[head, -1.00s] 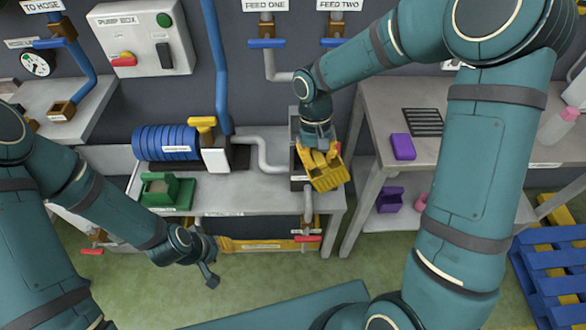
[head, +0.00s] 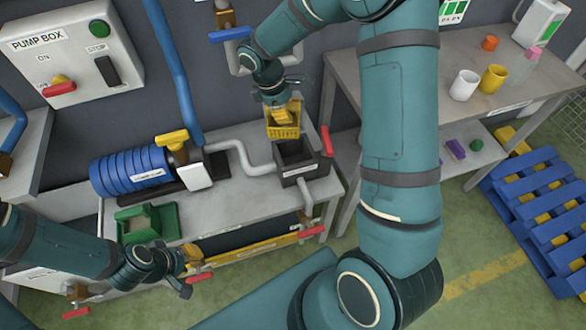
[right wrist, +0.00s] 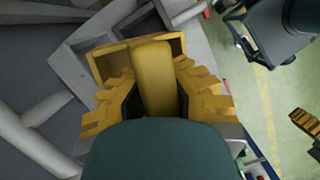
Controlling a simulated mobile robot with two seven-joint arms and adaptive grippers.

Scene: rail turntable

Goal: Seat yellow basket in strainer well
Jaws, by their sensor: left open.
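The yellow basket (head: 283,130) hangs from my right gripper (head: 276,108), just behind and slightly left of the strainer well in the head picture. The strainer well (head: 312,166) is a dark square box with an open top on the grey bench. In the right wrist view, the yellow fingers of my right gripper (right wrist: 157,100) close on both sides of the basket's upright handle (right wrist: 154,65). The basket's rim (right wrist: 108,62) overlaps the well's grey edge (right wrist: 72,70) there; its exact height is unclear. My left gripper (head: 190,272) is open and empty, low at the bench's front.
A blue ribbed motor (head: 130,172) and a green tray (head: 148,222) occupy the bench's left part. A grey pipe (head: 245,160) leads to the well. A red-handled lever (head: 326,140) stands close at its right. A table with cups (head: 465,85) is at the right.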

